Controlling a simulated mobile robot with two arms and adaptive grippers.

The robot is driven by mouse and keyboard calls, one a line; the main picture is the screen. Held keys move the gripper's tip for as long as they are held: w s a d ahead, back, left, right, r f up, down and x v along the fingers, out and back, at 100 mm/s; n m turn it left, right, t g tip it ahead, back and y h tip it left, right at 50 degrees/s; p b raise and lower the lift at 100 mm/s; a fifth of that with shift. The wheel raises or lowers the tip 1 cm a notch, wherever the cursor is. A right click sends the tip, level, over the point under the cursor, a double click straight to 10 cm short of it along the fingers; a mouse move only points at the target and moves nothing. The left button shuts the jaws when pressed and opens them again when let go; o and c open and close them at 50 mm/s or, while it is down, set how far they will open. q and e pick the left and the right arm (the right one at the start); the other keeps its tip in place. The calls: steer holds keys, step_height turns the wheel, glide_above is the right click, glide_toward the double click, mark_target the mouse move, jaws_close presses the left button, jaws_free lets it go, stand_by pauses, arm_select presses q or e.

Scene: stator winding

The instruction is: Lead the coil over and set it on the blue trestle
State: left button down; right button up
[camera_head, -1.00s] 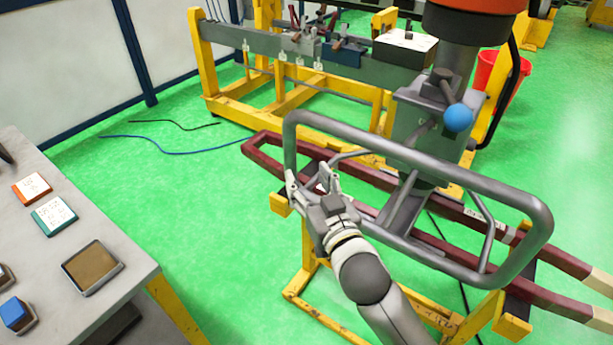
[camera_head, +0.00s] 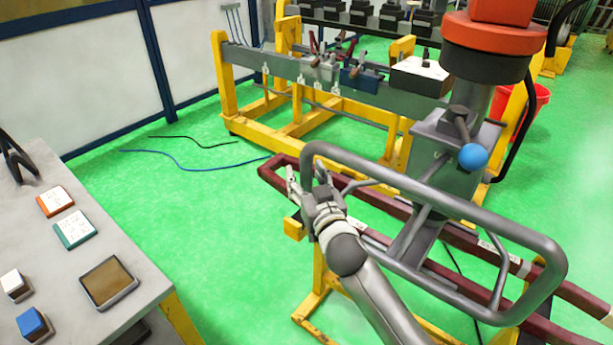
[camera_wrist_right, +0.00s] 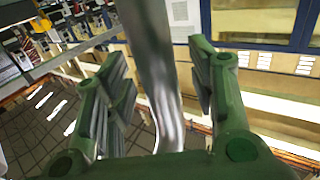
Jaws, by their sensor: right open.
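The coil (camera_head: 370,192) is a long dark red loop with pale-banded ends, lying level below a grey tubular handle frame (camera_head: 440,195) in the head view. The frame joins a hoist head with a blue ball knob (camera_head: 472,157). A yellow trestle (camera_head: 318,280) stands under the coil; whether it bears the coil's weight I cannot tell. No blue trestle is recognisable. My right gripper (camera_head: 307,177) is open at the frame's left end. In the right wrist view, a grey tube (camera_wrist_right: 160,80) runs between its open green-looking fingers. My left gripper is not seen.
A grey table (camera_head: 140,250) with labelled blocks and a brown-topped tray stands at the left. A yellow rack with a grey beam (camera_head: 290,68) stands behind, and a red bucket (camera_head: 530,108) at the back right. Cables lie on the otherwise clear green floor at left.

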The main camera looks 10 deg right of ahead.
jaws_close()
stand_by(0.3)
stand_by(0.6)
stand_by(0.5)
